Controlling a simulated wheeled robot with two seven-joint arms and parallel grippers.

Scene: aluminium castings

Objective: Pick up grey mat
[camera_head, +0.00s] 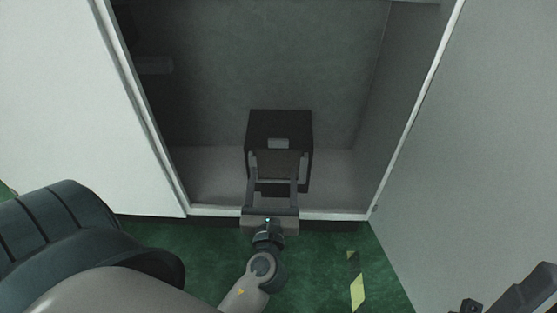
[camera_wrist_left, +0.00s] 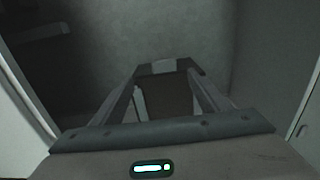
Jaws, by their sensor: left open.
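A dark box (camera_head: 280,122) stands on the floor of an open cabinet, with a light patch on its inner or far side. A flat grey-brown panel (camera_head: 278,163) shows inside it; this may be the grey mat, but the dim light leaves me unsure. My left gripper (camera_head: 278,154) is open, with one finger on each side of the panel. In the left wrist view the panel (camera_wrist_left: 170,97) lies between the fingers (camera_wrist_left: 168,75), with the dark box rim (camera_wrist_left: 190,66) beyond. I cannot tell whether the fingers touch it.
The cabinet has pale side edges (camera_head: 150,115) and a front sill (camera_head: 335,214). A white door or panel (camera_head: 60,100) is at left and a grey one (camera_head: 485,160) at right. Cabinet floor (camera_head: 210,185) beside the box is clear. Dark parts at lower right seem to be my right gripper (camera_head: 515,298).

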